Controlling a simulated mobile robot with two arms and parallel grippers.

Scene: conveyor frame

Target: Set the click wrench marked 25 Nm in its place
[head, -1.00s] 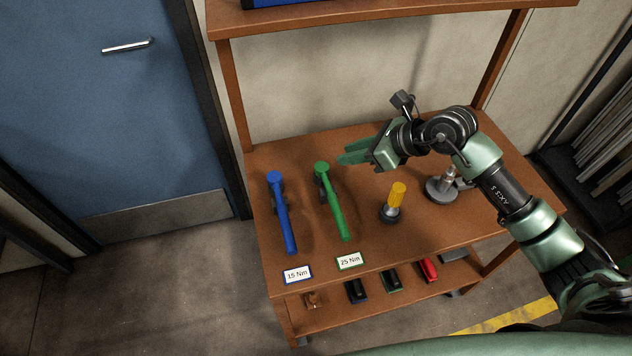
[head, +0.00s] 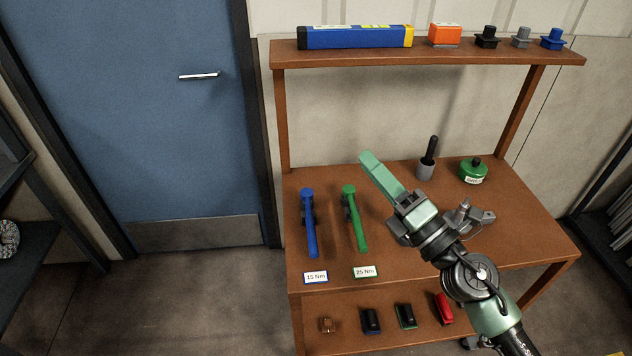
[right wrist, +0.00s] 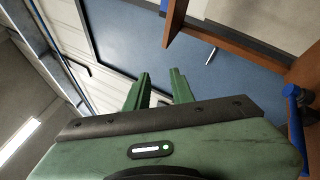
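The green click wrench (head: 356,217) lies on the brown bench top, its head toward the back and its handle toward the front edge. The label marked 25 Nm (head: 365,272) is in front of its handle end. A blue click wrench (head: 309,225) lies to its left, behind the label marked 15 Nm (head: 315,277). My right gripper (head: 371,165) is above the bench, right of the green wrench, its fingers pointing up and left. In the right wrist view its two fingers (right wrist: 160,78) stand apart with nothing between them. My left gripper is not in view.
The upper shelf (head: 440,55) holds a blue case (head: 355,37), an orange box (head: 445,34) and small fittings. A dark-handled tool (head: 427,160) and a green tin (head: 473,171) stand at the bench back. The lower shelf (head: 345,342) holds several small items. A blue door is left.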

